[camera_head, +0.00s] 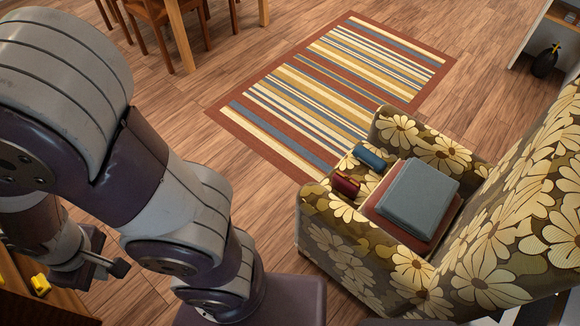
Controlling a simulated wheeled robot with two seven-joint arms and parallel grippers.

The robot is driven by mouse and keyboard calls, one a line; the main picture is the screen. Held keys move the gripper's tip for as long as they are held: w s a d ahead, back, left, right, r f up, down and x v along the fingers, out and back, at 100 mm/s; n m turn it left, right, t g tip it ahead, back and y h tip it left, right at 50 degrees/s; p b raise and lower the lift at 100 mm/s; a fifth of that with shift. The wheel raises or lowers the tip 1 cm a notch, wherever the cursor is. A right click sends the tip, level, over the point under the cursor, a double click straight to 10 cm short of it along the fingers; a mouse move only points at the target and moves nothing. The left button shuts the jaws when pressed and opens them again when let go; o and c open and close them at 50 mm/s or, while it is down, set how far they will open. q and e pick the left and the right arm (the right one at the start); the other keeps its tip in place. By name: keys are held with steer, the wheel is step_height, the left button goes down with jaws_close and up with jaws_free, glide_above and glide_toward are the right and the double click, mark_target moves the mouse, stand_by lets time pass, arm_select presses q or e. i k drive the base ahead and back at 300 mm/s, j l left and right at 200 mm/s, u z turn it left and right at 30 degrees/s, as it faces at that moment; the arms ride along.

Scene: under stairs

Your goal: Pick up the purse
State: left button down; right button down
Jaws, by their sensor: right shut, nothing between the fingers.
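A small dark red purse-like item (345,184) and a small blue one (370,156) lie on the front of the seat of a flowered armchair (340,252). I cannot tell for sure which of them is the purse. A larger grey-blue flat item (418,194) lies behind them on a reddish flat piece (385,217).
A striped rug (330,95) lies on the wood floor beyond the armchair. Wooden chairs (150,22) stand at the top left. A wooden unit with yellow items (40,284) is at the lower left. A dark round object (546,60) stands at the top right.

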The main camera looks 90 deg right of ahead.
mark_target(342, 182)
steer(key=z, duration=3.65)
